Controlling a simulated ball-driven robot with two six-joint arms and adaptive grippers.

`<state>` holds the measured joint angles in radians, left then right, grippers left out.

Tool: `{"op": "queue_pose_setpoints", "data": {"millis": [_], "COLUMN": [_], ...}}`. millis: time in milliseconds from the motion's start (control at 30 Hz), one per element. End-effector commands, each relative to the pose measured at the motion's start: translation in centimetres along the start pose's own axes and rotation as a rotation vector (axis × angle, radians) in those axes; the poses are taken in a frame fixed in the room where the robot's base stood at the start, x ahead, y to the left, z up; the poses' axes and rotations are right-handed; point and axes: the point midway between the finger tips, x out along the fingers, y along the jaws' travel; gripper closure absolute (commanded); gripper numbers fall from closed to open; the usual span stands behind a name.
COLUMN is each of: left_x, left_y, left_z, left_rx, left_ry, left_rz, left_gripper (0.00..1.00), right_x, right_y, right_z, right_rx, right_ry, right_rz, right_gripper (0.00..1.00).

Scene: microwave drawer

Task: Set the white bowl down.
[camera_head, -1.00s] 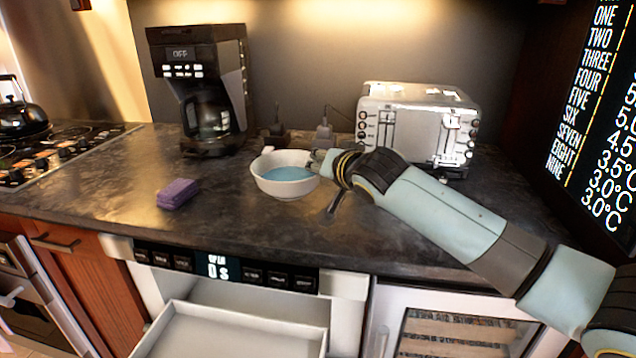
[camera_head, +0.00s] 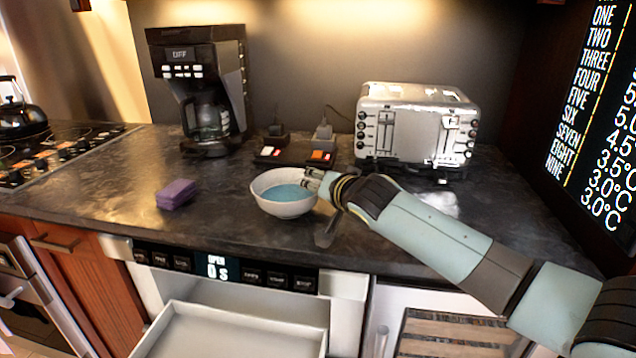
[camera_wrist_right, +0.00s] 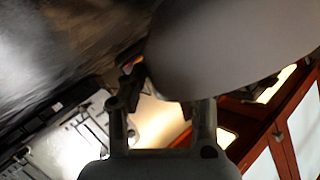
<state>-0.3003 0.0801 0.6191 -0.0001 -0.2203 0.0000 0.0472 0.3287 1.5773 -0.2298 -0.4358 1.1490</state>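The white bowl (camera_head: 272,206) holds blue liquid and is near the front middle of the dark counter (camera_head: 120,212). It is close to upright. I cannot tell whether its base touches the counter. My right gripper (camera_head: 319,183) is at the bowl's right rim and appears shut on it. In the right wrist view the bowl (camera_wrist_right: 225,45) fills the upper right, close against the gripper fingers (camera_wrist_right: 163,112); the exact contact is hard to see. My left gripper is not in view.
A purple sponge (camera_head: 177,194) lies left of the bowl. A coffee maker (camera_head: 172,62), power sockets (camera_head: 320,156) and a toaster (camera_head: 410,127) stand behind. The open white drawer (camera_head: 235,327) is below the counter's front edge. Bare counter lies between sponge and bowl.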

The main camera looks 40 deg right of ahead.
Motion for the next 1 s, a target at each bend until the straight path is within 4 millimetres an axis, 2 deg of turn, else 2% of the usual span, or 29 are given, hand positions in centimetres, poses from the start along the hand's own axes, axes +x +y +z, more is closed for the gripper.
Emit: {"op": "queue_pose_setpoints", "data": {"millis": [267, 333, 800, 1000], "left_x": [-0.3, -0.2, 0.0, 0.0], "left_y": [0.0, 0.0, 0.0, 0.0], "left_z": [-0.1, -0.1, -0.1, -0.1], "left_rx": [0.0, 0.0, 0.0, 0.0], "left_ry": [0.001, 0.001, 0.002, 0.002], "left_rz": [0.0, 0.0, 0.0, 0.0], "left_gripper": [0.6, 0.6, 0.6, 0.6], "right_x": [-0.1, -0.7, -10.3, -12.0], "right_y": [-0.2, -0.1, -0.1, -0.1], "right_z": [-0.3, -0.2, -0.1, -0.2], "right_rx": [0.0, -0.001, -0.003, -0.001], "right_ry": [0.0, 0.0, -0.001, 0.0], "right_rz": [0.0, 0.0, 0.0, 0.0], "right_gripper": [0.71, 0.71, 0.71, 0.71]}}
